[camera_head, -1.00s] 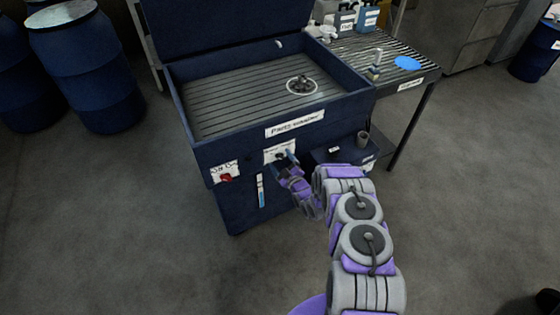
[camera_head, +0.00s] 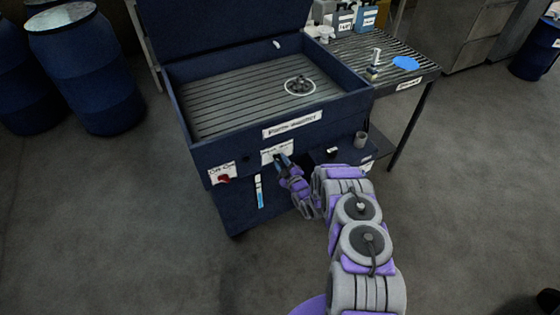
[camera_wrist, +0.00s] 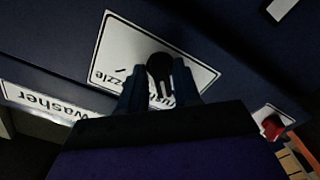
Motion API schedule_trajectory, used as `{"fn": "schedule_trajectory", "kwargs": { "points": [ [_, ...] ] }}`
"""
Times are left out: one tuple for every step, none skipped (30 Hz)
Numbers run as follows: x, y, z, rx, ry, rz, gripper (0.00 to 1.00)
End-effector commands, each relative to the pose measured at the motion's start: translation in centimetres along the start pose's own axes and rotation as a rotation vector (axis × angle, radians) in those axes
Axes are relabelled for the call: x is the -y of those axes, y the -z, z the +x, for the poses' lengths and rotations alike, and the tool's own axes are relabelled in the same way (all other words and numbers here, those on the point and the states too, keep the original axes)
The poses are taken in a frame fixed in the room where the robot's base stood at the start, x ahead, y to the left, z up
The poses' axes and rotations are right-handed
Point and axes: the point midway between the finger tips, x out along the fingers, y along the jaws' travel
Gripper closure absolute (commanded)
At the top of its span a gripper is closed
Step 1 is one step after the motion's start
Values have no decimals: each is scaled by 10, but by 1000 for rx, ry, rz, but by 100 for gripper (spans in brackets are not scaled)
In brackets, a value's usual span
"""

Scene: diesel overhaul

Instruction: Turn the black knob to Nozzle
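The black knob (camera_wrist: 160,69) sits on a white label plate (camera_wrist: 120,50), which appears upside down in the wrist view, with "Nozzle" partly legible. In the head view the plate (camera_head: 268,156) is on the front of the blue parts washer (camera_head: 215,153), and my gripper covers most of the knob. My gripper (camera_wrist: 160,88) is at the knob with one finger on each side. The fingers are apart, with slivers of white label between them and the knob's narrow part. Firm contact cannot be made out.
A red knob (camera_head: 223,179) is on the panel left of my gripper. It also shows in the wrist view (camera_wrist: 271,127). A blue-and-white strip (camera_head: 259,191) hangs below. A small shelf with a grey cup (camera_head: 361,140) is to the right, near my arm.

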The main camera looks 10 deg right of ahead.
Motion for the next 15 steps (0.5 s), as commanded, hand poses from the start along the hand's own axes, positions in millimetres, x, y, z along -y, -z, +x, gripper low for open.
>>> {"fn": "schedule_trajectory", "kwargs": {
  "points": [
    [0,0,0,0,0,-1,73],
    [1,0,0,0,1,-1,76],
    [1,0,0,0,1,-1,80],
    [1,0,0,0,1,-1,82],
    [1,0,0,0,1,-1,85],
    [1,1,0,0,0,-1,89],
    [0,1,0,0,0,-1,92],
    [1,1,0,-1,0,-1,92],
    [1,1,0,-1,0,-1,92],
    [1,1,0,-1,0,0,92],
    [1,1,0,-1,0,5,92],
    [0,1,0,-2,0,21,92],
    [0,2,0,-2,1,42,92],
    [0,2,0,-2,1,69,92],
    [0,2,1,-2,1,116,92]
  ]
}}
